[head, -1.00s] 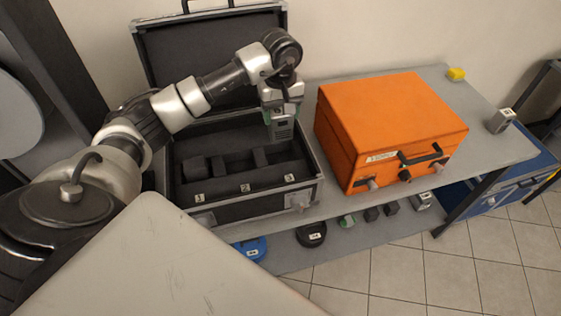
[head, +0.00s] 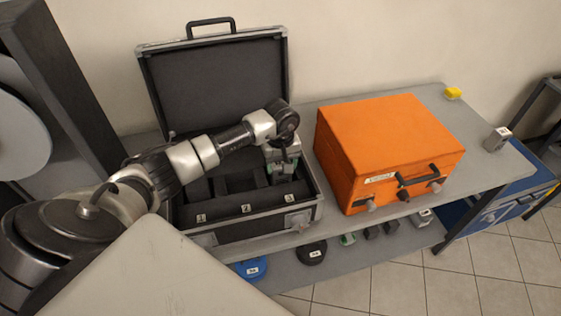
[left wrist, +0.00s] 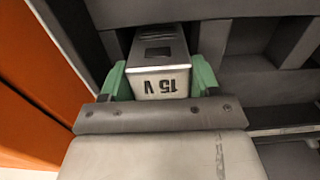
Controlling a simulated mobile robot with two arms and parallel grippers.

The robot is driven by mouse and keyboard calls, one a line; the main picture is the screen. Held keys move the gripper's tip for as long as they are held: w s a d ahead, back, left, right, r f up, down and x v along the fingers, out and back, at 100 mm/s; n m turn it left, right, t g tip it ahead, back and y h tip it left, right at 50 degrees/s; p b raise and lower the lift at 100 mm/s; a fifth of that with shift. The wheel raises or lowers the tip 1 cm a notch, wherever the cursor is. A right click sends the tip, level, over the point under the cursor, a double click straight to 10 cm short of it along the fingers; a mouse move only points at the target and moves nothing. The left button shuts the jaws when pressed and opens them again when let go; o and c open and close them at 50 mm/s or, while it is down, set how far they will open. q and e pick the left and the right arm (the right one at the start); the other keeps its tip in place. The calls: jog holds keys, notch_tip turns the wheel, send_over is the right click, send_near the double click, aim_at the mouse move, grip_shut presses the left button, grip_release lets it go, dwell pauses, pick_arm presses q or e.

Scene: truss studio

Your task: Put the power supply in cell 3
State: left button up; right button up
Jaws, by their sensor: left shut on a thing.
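The power supply (left wrist: 158,50) is a grey block marked 15 V, held between the green fingers of my left gripper (left wrist: 160,82) in the left wrist view. In the head view, my left gripper (head: 283,168) points down into the right part of the open black case (head: 262,226), behind the label for cell 3 (head: 289,197). The power supply's lower end is among the dark foam walls; how deep it sits, and whether it touches the bottom, I cannot tell. Labels 1 and 2 mark the other cells to the left. My right gripper is not in view.
A closed orange case (head: 385,145) stands just right of the black case. The black case's raised lid (head: 215,80) is behind my arm. A yellow block (head: 452,93) and a small grey box (head: 496,139) are on the bench's right. Several items lie on the lower shelf.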

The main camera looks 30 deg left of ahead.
pick_arm(q)
jog(key=shift+f, duration=0.1)
jog(key=o, duration=1.1)
jog(key=shift+r, duration=0.5)
jog(key=shift+r+b, duration=1.2)
jog(key=shift+r, duration=4.45)
